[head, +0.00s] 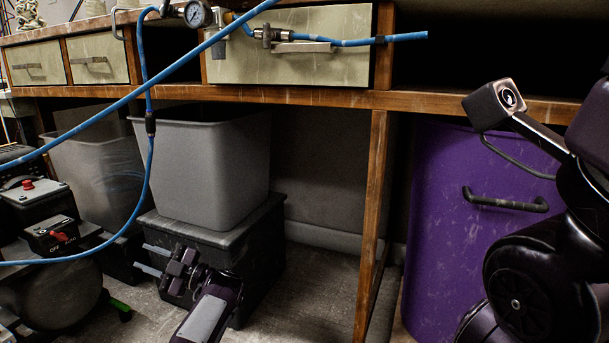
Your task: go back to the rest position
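My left gripper (149,260) is low in the head view, left of the middle. Its two pale fingers point left and stand apart with nothing between them. It shows in front of a black lidded box (240,262) under the bench; I cannot tell how near it is. My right arm's dark links fill the right edge of the head view, but I cannot make out the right gripper's fingers there.
A wooden workbench (330,97) with drawers spans the back. Blue air hoses (100,117) cross at upper left. A grey bin (205,165) stands on the black box. A compressor (50,285) is at left.

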